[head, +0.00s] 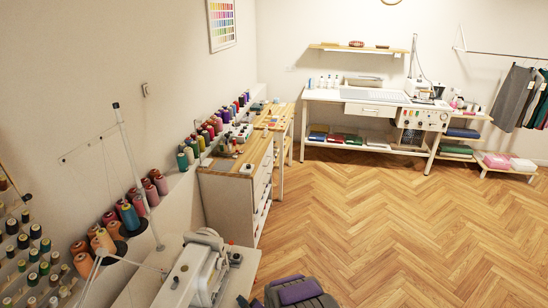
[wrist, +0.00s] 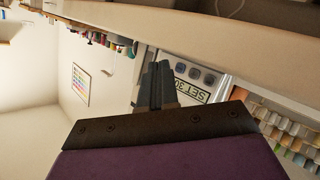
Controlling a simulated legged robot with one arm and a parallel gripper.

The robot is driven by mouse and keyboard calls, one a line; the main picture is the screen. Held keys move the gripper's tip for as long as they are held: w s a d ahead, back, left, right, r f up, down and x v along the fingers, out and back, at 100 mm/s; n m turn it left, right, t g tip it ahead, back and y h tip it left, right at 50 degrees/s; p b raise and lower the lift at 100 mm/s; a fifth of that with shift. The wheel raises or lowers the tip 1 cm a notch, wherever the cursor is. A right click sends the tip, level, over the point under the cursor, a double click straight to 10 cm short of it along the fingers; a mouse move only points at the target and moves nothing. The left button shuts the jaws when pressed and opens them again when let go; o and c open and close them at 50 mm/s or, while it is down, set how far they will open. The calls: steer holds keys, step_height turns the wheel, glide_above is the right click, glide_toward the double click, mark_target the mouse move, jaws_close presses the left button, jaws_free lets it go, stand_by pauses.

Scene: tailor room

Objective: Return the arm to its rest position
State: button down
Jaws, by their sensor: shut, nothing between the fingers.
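In the wrist view my gripper (wrist: 157,86) shows as narrow dark fingers pressed together, beyond a black plate and a purple body. Nothing is held between them. A pale panel (wrist: 183,88) with a display reading "SET 30" upside down and several dark buttons lies behind the fingers; I cannot tell its distance from them. In the head view a dark grey and purple part, apparently my arm, shows at the bottom edge. The fingers cannot be made out there.
A white sewing machine (head: 202,272) on a table stands at lower left, beside thread cones. A wooden-topped cabinet (head: 226,164) runs along the left wall. A white workbench (head: 372,97) stands at the back. The wooden floor (head: 390,220) is clear at centre and right.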

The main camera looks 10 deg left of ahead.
steer(key=w+d+r+m+g+h, duration=0.1)
steer(key=w+d+r+m+h, duration=0.15)
steer(key=d+r, duration=0.5)
steer(key=w+d+r+m+g+h, duration=0.2)
steer(key=d+r+h, duration=0.2)
steer(key=d+r, duration=0.4)
steer(key=s+d+r+m+g+h+b, duration=0.1)
steer(key=s+d+r+m+h, duration=0.1)
steer(key=s+d+r, duration=0.45)
steer(key=s+d+r+m+g+h, duration=0.1)
steer(key=s+d+r+m+g, duration=0.1)
steer(key=s+d+r, duration=0.35)
steer(key=s+d+r+m+g+h, duration=0.1)
steer(key=s+d+r+m+g, duration=0.15)
steer(key=s+r, duration=0.5)
steer(key=s+d+r+m+g, duration=0.1)
steer(key=s+r+g, duration=0.1)
steer(key=s, duration=1.1)
steer(key=s+d+r+m+g+b, duration=0.1)
steer(key=s+d+r+m+g, duration=0.1)
steer(key=s, duration=1.1)
steer(key=shift+s+r+y, duration=0.15)
steer(key=shift+r+y, duration=0.3)
steer(key=shift+r, duration=0.05)
